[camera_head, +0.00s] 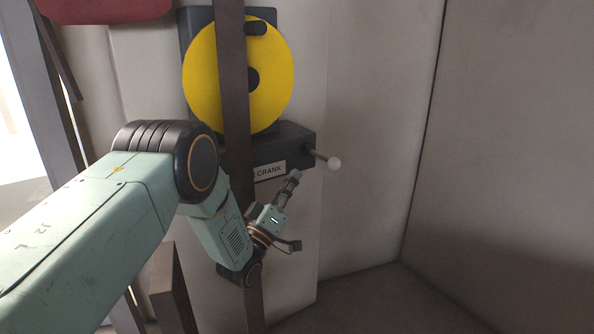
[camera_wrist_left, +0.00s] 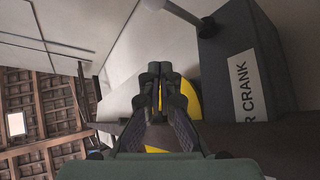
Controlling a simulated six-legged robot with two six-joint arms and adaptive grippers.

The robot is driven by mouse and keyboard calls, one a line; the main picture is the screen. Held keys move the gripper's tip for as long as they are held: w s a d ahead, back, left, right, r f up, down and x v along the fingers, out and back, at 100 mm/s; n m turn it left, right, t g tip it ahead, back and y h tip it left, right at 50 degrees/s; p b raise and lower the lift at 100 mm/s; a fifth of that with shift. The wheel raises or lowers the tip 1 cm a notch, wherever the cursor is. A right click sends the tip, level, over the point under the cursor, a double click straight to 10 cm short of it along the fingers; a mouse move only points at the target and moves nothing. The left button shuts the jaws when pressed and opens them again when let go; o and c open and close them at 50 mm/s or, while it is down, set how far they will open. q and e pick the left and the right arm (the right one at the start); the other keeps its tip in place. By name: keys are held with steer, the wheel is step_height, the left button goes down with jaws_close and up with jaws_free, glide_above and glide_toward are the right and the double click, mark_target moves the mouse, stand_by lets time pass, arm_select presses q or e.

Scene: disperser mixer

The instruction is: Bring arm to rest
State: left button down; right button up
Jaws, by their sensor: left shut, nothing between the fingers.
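My left arm comes in from the left in the head view and bends down to the middle. My left gripper (camera_head: 294,176) is in front of the wall, just below the dark crank box (camera_head: 298,137). In the left wrist view its fingers (camera_wrist_left: 160,85) are together, with nothing between them. The box has a white label ending in "CRANK" (camera_head: 270,170) and a lever with a pale ball knob (camera_head: 334,163) on its right side. The gripper looks apart from the knob. My right gripper is in neither view.
A yellow disc (camera_head: 205,75) with a dark handle (camera_head: 256,28) is mounted above the box. A dark upright post (camera_head: 233,70) crosses in front of both. A red object (camera_head: 105,10) is at the top left. The right side, before the bare wall (camera_head: 510,130), is clear.

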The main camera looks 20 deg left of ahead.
arm_select(q)
steer(key=s+f+m+g+y, duration=0.15)
steer(key=s+f+g, duration=0.45)
steer(key=f, duration=0.6)
steer(key=s+f+m+g+y, duration=0.1)
steer(key=s+f+g+y, duration=0.35)
steer(key=f, duration=0.85)
steer(key=s+f+m+g, duration=0.1)
steer(key=s+f+g, duration=0.3)
steer(key=s, duration=0.7)
steer(key=s+f+m+g, duration=0.1)
steer(key=s+f+g, duration=0.3)
steer(key=s, duration=0.6)
steer(key=s+g, duration=0.4)
steer(key=s, duration=1.3)
steer(key=shift+s+d+r+g, duration=0.25)
steer(key=shift+d+r+g, duration=0.05)
steer(key=shift+r+g, duration=0.1)
